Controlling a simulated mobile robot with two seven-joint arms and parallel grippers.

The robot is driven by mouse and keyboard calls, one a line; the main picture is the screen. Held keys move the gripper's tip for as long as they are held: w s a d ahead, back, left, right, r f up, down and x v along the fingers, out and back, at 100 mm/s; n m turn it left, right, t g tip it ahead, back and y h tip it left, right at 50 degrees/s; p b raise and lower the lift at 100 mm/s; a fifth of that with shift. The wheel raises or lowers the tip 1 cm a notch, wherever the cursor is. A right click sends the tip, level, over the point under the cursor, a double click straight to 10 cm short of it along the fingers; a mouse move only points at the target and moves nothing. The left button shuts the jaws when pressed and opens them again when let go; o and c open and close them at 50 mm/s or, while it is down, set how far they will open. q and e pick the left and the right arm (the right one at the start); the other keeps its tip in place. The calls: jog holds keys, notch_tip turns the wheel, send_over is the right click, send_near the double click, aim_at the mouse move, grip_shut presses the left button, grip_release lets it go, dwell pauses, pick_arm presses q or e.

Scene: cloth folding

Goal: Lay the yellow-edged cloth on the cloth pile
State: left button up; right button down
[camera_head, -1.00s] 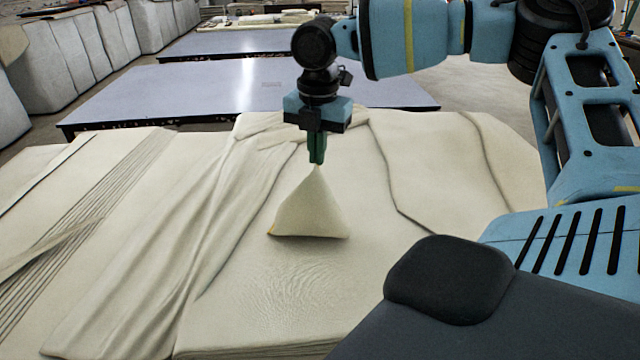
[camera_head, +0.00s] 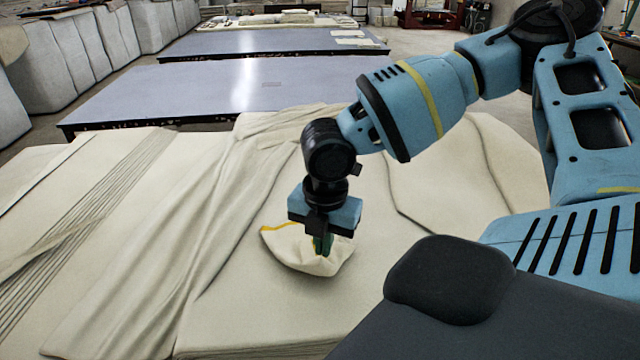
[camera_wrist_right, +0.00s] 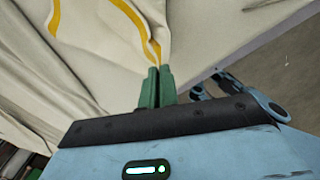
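The yellow-edged cloth (camera_head: 290,248) is a small cream cloth, bunched on top of the broad cream cloth pile (camera_head: 240,315). Its yellow edge shows at its upper left. My right gripper (camera_head: 322,245) points down into the cloth, its green fingers together with cloth around their tips. In the right wrist view the green fingers (camera_wrist_right: 156,88) are close together against the cloth (camera_wrist_right: 110,45), whose yellow edge curves above them. The part between the fingertips is hidden. My left gripper is in neither view.
Long folds of cream cloth (camera_head: 190,220) run along the pile to the left of the small cloth. Low grey-topped tables (camera_head: 220,90) stand behind the pile. Wrapped pale blocks (camera_head: 60,55) line the far left. The front of the pile is bare.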

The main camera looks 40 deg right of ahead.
jog(key=s+a+f, duration=0.4)
jog(key=f, duration=0.1)
jog(key=s+a+f, duration=0.2)
jog(key=s+f, duration=0.1)
jog(key=shift+f, duration=0.1)
jog(key=c, duration=1.2)
grip_release()
jog(key=shift+s+a+r+p, duration=0.1)
jog(key=shift+s+r+p, duration=0.1)
jog(key=shift+r, duration=0.3)
jog(key=shift+s+a+r+p, duration=0.15)
jog(key=shift+r, duration=0.4)
jog(key=shift+s+a+r+p, duration=0.1)
jog(key=shift+s+r+p, duration=0.1)
jog(key=shift+r, duration=0.3)
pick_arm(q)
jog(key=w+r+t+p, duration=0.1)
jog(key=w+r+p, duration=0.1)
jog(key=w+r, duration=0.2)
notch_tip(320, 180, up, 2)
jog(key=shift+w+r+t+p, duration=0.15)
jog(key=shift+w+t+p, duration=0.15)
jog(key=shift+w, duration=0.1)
pick_arm(e)
notch_tip(320, 180, up, 7)
jog(key=s+a, duration=0.2)
